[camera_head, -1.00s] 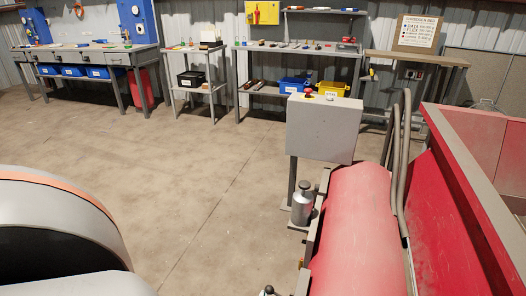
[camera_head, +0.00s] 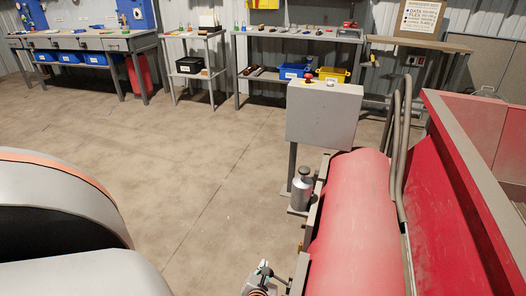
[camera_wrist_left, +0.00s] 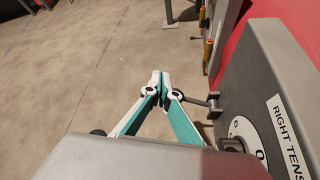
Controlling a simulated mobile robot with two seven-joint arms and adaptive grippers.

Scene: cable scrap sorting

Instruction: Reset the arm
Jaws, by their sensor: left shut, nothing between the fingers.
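My left gripper (camera_head: 262,277) shows at the bottom edge of the head view, beside the near end of the red machine (camera_head: 357,225). In the left wrist view the gripper (camera_wrist_left: 160,76) has its white and teal fingers brought together at the tips, with nothing between them. A grey panel (camera_wrist_left: 262,70) with a "RIGHT TENS" label and a round dial (camera_wrist_left: 247,135) is just right of the fingers. A short rod (camera_wrist_left: 198,101) with a dark end lies close to the right finger; I cannot tell whether they touch. My right gripper is out of view.
A grey control box (camera_head: 324,113) with a red button stands on a post behind the machine. A silver cylinder (camera_head: 301,190) stands beside it. Benches (camera_head: 88,42) with tools and bins line the back wall. The concrete floor (camera_head: 190,160) left of the machine is clear.

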